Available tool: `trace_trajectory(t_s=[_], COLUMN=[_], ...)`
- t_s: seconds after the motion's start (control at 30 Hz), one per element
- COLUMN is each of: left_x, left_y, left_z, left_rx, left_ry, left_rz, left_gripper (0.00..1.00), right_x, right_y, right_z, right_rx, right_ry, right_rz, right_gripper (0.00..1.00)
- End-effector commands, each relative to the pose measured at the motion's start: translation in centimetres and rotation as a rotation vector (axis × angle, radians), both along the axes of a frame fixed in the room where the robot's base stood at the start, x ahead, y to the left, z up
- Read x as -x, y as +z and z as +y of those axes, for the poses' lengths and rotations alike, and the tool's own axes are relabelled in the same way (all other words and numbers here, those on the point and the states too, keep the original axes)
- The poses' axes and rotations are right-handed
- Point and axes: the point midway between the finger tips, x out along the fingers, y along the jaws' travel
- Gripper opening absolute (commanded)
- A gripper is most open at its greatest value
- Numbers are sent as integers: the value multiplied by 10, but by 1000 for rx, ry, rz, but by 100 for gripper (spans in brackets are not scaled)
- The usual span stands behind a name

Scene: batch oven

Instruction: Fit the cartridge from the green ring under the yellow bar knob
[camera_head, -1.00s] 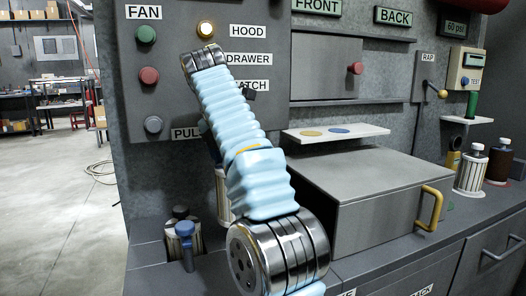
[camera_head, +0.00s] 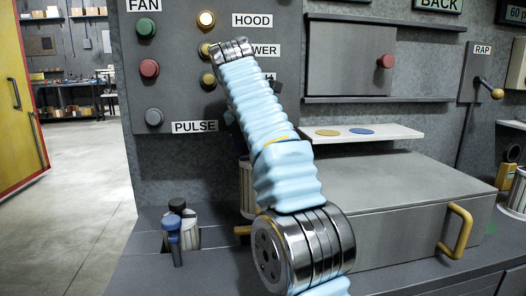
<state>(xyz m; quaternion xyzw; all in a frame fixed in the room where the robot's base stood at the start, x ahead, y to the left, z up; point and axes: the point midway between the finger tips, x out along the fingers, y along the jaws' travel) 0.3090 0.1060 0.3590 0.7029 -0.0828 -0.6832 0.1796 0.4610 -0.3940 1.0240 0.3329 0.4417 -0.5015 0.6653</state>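One of my arms, in a light blue sleeve, rises from the bottom centre and ends in silver rings in front of the button panel. Neither gripper's fingertips can be made out. A pale ribbed cartridge (camera_head: 247,190) stands behind this arm, partly hidden. A short yellow piece (camera_head: 242,230) shows beside the arm; I cannot tell if it is the yellow bar knob. Another pale cartridge (camera_head: 518,192) is cut off at the right edge. A small green patch (camera_head: 491,228) lies on the counter; I cannot tell if it is the green ring.
A grey box with a yellow handle (camera_head: 458,230) fills the right. A white shelf (camera_head: 365,133) has yellow and blue discs.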

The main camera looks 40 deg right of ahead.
Motion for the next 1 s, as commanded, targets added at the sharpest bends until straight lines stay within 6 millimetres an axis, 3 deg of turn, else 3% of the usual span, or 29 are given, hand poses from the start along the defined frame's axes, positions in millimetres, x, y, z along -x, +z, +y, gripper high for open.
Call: trace_trajectory(t_s=[0.33,1.0], left_x=[0,0], left_y=[0,-37], left_z=[0,1], left_rx=[0,-4], left_ry=[0,6], left_rz=[0,-1], left_gripper=[69,69], right_x=[0,0], right_y=[0,-43], right_z=[-1,-1], right_rx=[2,2], right_ry=[-9,-8], right_rz=[-1,-2], right_gripper=[17,17])
